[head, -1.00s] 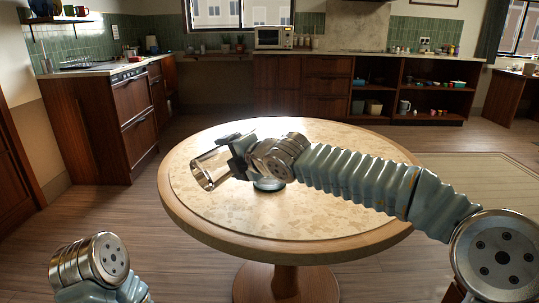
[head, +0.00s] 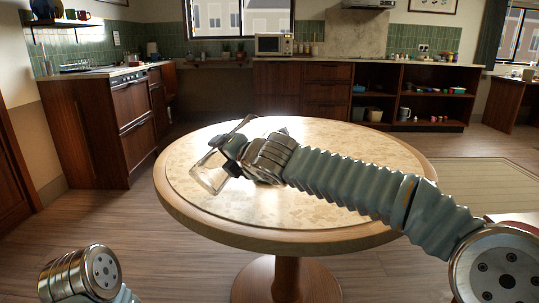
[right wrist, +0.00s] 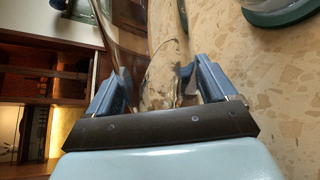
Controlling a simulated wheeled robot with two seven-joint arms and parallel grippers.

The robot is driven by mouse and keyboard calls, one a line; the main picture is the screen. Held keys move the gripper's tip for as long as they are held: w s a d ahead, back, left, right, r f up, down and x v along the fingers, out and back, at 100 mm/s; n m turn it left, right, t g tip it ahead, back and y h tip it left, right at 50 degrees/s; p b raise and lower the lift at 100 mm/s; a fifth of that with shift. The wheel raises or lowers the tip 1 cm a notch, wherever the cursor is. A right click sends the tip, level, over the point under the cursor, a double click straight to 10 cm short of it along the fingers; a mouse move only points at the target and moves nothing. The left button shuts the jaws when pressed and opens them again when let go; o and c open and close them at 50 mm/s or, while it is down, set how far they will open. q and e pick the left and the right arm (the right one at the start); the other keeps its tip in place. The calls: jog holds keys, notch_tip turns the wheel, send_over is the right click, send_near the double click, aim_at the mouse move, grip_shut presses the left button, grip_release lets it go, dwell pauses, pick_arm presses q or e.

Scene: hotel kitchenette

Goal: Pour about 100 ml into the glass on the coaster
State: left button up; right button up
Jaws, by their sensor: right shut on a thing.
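My right gripper (head: 232,156) is shut on a clear glass vessel (head: 210,172), which it holds tilted above the round table, near its left part. In the right wrist view the jaws (right wrist: 155,88) lie on both sides of the clear vessel (right wrist: 160,55). How much liquid is in it, and whether any flows out, I cannot tell. A dark green coaster (right wrist: 300,17) with the base of a clear glass (right wrist: 272,5) on it shows at the top right of that view, apart from the jaws. My wrist hides both in the head view. My left gripper is out of view.
The round table (head: 350,226) has a pale speckled top and a wooden rim. Its visible top around my right arm is clear. Counters, a microwave (head: 273,44) and open shelves (head: 432,92) stand far back. A pale rug (head: 485,185) lies to the right.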

jog(key=shift+w+d+r+n+t, duration=0.2)
jog(key=shift+r+n+t, duration=0.1)
jog(key=shift+r+n, duration=0.25)
dwell(1.4)
jog(key=shift+w+d+n+t+h+b, duration=0.1)
jog(key=shift+n+t+h+b, duration=0.2)
jog(key=shift+n+b, duration=0.3)
jog(key=n+t+b, duration=0.1)
jog(key=n+b, duration=0.2)
jog(key=b, duration=0.1)
jog(key=n+t+b, duration=0.2)
jog(key=n+b, duration=0.1)
jog(key=shift+w+f+b, duration=0.1)
jog(key=shift+f+b, duration=0.05)
jog(key=shift+b, duration=0.2)
jog(key=shift+n+b, duration=0.4)
jog(key=shift+n, duration=0.05)
